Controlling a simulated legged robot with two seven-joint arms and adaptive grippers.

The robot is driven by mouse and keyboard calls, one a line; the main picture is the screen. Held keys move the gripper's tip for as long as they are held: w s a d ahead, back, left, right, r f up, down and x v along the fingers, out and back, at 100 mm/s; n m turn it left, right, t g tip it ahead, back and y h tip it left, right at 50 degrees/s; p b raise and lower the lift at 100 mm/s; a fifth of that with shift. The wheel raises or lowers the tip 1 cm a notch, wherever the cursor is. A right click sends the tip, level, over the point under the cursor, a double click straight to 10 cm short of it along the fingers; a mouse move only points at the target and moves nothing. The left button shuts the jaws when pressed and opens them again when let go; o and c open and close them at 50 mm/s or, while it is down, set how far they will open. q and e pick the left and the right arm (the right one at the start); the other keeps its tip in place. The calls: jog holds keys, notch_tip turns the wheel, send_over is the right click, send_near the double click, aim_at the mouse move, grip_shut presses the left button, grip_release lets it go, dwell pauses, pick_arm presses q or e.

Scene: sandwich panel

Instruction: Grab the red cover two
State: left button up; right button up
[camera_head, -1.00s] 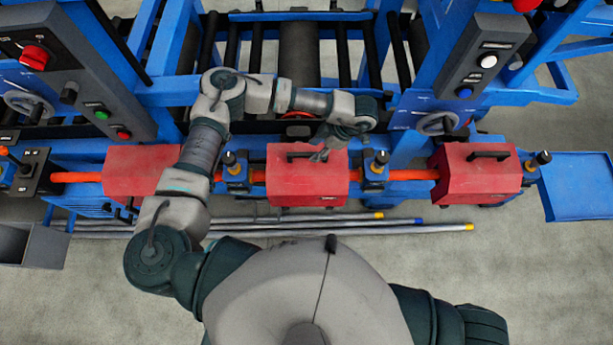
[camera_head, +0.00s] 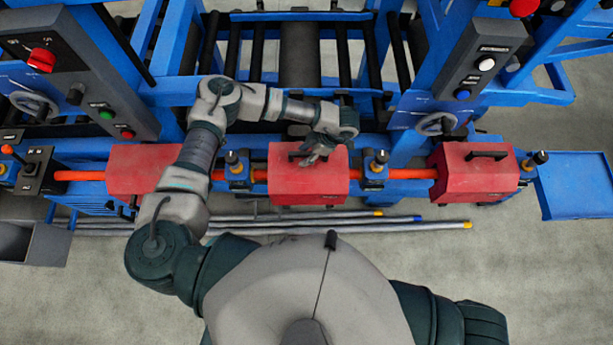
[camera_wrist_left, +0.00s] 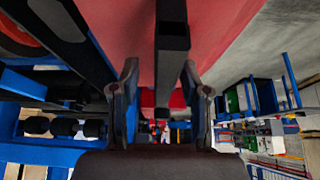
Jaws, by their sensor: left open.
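Three red covers sit in a row along an orange-red pipe. The middle red cover (camera_head: 295,187) has a black handle on top, now partly hidden by my left gripper (camera_head: 316,157). The left gripper is open, its fingers over the top of this cover at the handle. In the left wrist view, the black handle (camera_wrist_left: 172,45) lies between the two spread fingers (camera_wrist_left: 160,80), with the red cover (camera_wrist_left: 120,30) behind it; I cannot tell if they touch. The left red cover (camera_head: 138,170) is partly behind my arm. The right red cover (camera_head: 470,180) shows its handle. My right gripper is not in view.
Blue clamps with black knobs (camera_head: 376,160) stand on both sides of the middle cover. A blue machine frame with rollers (camera_head: 299,50) is behind. Metal rods (camera_head: 300,226) lie on the floor in front. A blue tray (camera_head: 585,185) is at right, a grey bin (camera_head: 45,245) at left.

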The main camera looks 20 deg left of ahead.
pick_arm(q)
jog(key=shift+d+f+b, duration=0.15)
jog(key=shift+d+b, duration=0.15)
jog(key=shift+d, duration=0.45)
jog(key=shift+a, duration=0.55)
grip_shut()
jog(key=shift+d, duration=0.15)
